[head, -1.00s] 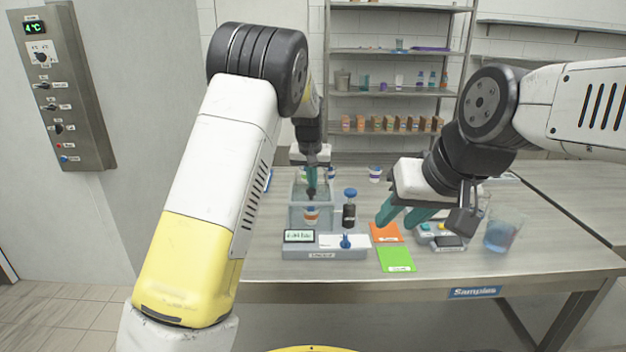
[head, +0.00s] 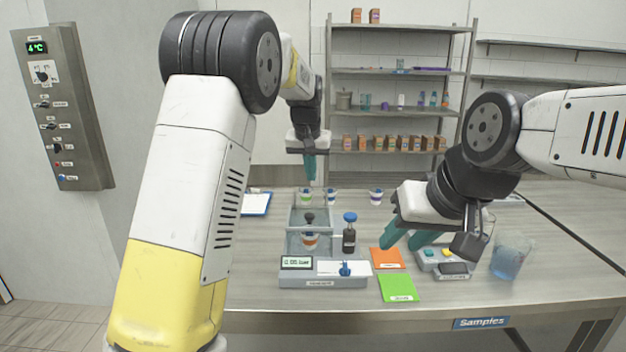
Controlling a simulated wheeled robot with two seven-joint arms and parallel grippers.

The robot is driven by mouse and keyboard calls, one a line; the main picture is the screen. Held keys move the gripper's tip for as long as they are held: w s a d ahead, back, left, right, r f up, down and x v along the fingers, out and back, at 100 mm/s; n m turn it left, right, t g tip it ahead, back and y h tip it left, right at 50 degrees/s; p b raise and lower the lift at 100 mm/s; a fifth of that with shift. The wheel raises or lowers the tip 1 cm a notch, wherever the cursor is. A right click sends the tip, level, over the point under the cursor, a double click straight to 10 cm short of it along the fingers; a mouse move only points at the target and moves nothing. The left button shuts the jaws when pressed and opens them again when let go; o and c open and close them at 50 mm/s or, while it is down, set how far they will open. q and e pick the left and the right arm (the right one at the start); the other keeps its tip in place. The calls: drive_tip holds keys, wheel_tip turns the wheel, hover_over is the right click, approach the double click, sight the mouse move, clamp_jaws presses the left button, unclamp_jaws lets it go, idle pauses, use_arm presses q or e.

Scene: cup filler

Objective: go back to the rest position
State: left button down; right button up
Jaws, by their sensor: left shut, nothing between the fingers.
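My left gripper (head: 309,168) is raised above the far part of the table, behind the cup filler. Its teal fingers point down and sit together, with nothing between them. The cup filler (head: 323,281) stands near the table's front with a clear-walled box; a cup with an orange band (head: 310,240) is inside it under a dark nozzle.
A dark bottle with a blue cap (head: 349,234) stands right of the box. An orange card (head: 387,258), a green card (head: 398,287), a small device (head: 443,262) and a beaker of blue liquid (head: 509,262) are to the right. A clipboard (head: 256,204) lies at left.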

use_arm(q)
drive_tip(key=s+a+r+n+h, duration=0.1)
drive_tip(key=s+a+r, duration=0.3)
drive_tip(key=s, duration=0.5)
drive_tip(key=s+a+r+h, duration=0.1)
drive_tip(key=s+a+r, duration=0.2)
drive_tip(key=s+a, duration=0.4)
drive_tip(key=s+a+f+t, duration=0.1)
drive_tip(key=s+f, duration=0.1)
drive_tip(key=s, duration=0.8)
drive_tip(key=s+a+f+t, duration=0.1)
drive_tip(key=s, duration=0.9)
drive_tip(key=shift+s+f, duration=0.3)
drive_tip(key=shift+f, duration=0.1)
drive_tip(key=shift+a, duration=0.1)
use_arm(e)
drive_tip(key=shift+c, duration=0.4)
